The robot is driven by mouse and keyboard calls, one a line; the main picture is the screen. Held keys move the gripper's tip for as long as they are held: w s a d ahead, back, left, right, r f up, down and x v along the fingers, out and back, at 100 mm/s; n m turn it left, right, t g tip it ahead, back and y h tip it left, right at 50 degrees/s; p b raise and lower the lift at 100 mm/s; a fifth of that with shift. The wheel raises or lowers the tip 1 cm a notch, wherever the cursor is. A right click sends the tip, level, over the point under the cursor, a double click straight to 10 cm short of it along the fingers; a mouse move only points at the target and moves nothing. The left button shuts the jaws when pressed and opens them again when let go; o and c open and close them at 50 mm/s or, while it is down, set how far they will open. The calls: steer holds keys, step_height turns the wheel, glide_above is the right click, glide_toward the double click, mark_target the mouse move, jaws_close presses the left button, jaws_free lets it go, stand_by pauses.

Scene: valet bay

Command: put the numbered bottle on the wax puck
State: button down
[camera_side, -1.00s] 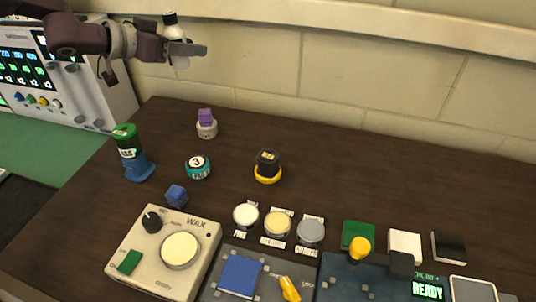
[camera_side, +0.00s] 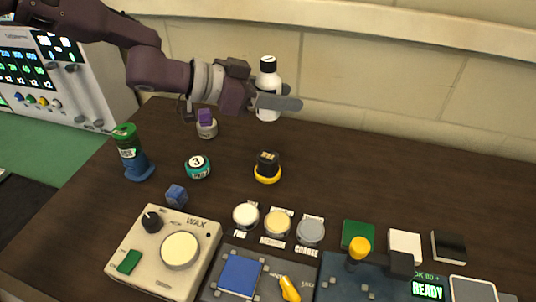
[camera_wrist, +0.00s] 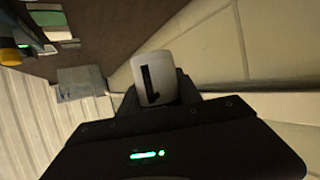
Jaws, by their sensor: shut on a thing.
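My gripper (camera_side: 272,101) is shut on a white bottle with a black cap (camera_side: 268,78). It holds the bottle roughly upright, well above the back of the dark table. In the wrist view the white bottle (camera_wrist: 158,72) shows a dark mark like a 1. A beige box lettered WAX (camera_side: 197,222) stands at the front left with a round cream pad (camera_side: 180,250) on top. The pad is bare. To its right are a white puck (camera_side: 246,216), a cream puck (camera_side: 277,224) and a grey puck (camera_side: 311,231), all bare. The label by the grey one reads COARSE.
A teal pot marked 3 (camera_side: 197,168), a black block on a yellow base (camera_side: 267,167), a blue cube (camera_side: 176,195), a green-topped blue bottle (camera_side: 131,153) and a purple-topped white pot (camera_side: 206,127) stand on the table. The right back of the table is clear.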

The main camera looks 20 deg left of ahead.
step_height(320, 180, down, 11)
steer(key=shift+r, duration=0.1)
stand_by(0.3)
steer(key=c, duration=0.8)
jaws_free()
steer(key=shift+c, duration=0.2)
steer(key=v, duration=1.2)
